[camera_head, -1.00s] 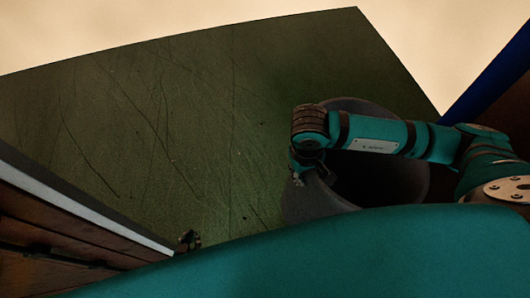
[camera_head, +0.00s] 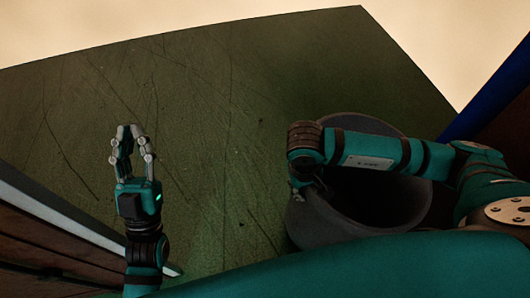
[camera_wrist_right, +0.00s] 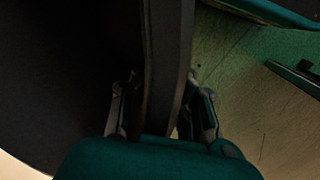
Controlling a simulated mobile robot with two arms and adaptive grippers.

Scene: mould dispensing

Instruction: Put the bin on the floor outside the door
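The bin (camera_head: 335,222) is a dark grey, round, hollow container right of centre in the head view, its dark opening partly covered by my right arm. My right gripper (camera_head: 303,188) is at the bin's left rim. In the right wrist view, the fingers of the right gripper (camera_wrist_right: 163,80) stand on both sides of the bin wall (camera_wrist_right: 168,45) and appear shut on it. My left gripper (camera_head: 130,128) is at the left in the head view, empty, with a gap between its fingertips, apart from the bin. Whether the bin touches the floor is unclear.
The scratched green floor (camera_head: 225,120) is clear left of and beyond the bin. A brown wooden panel with a pale edge (camera_head: 75,217) stands at lower left, near my left arm. A blue-edged panel (camera_head: 490,85) is at the right.

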